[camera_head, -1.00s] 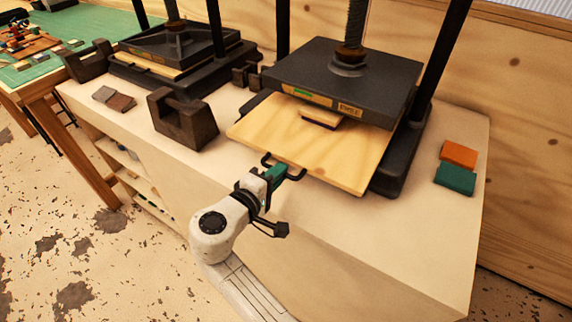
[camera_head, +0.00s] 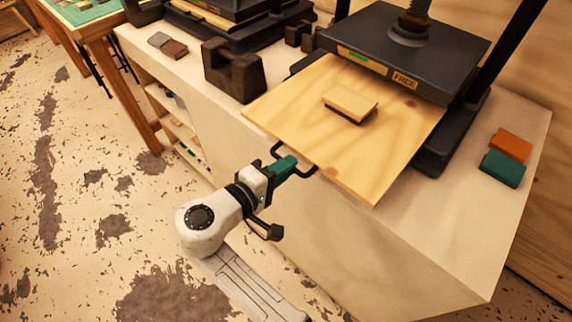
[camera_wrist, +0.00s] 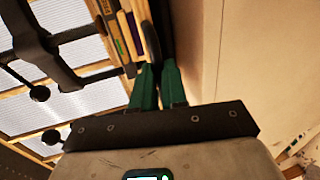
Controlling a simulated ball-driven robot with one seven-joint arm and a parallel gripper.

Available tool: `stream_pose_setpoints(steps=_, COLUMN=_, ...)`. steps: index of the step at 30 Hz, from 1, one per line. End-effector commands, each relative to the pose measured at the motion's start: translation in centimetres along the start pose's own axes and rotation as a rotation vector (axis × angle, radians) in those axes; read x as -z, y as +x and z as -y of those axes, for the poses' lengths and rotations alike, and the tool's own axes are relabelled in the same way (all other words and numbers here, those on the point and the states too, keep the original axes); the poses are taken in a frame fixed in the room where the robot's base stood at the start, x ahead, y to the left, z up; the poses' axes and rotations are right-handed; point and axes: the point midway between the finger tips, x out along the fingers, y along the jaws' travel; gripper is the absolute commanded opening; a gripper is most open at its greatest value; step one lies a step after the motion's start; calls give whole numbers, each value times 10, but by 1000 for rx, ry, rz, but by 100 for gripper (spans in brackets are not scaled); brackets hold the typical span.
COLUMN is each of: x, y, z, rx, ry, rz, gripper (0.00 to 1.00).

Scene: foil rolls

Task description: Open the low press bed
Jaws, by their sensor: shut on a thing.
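The low press bed is a light wooden board (camera_head: 350,140) with a dark handle (camera_head: 310,173) on its front edge. A small wooden block (camera_head: 351,103) lies on the board. My gripper (camera_head: 288,163) is shut on the handle, in front of the board. In the wrist view the green fingers (camera_wrist: 158,88) point up to the edge of the press; the handle between them is hard to make out.
A dark notched block (camera_head: 232,70) stands left of the board. Orange (camera_head: 510,145) and green (camera_head: 503,168) blocks lie on the bench (camera_head: 450,200) at right. A second press (camera_head: 235,25) stands at back left. The floor in front is free.

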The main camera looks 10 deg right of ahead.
Motion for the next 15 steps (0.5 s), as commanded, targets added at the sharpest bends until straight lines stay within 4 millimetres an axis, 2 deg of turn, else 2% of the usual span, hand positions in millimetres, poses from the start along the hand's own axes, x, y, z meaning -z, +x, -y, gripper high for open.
stream_pose_setpoints(steps=4, x=-1, y=1, z=2, rx=3, ry=-3, rz=2, gripper=0)
stream_pose_setpoints(steps=5, x=-1, y=1, z=2, rx=3, ry=-3, rz=2, gripper=14)
stream_pose_setpoints(steps=6, x=-1, y=1, z=2, rx=3, ry=-3, rz=2, gripper=18)
stream_pose_setpoints(steps=12, x=0, y=1, z=1, rx=1, ry=-1, rz=1, gripper=37)
stream_pose_setpoints(steps=15, x=0, y=1, z=1, rx=1, ry=-1, rz=1, gripper=37)
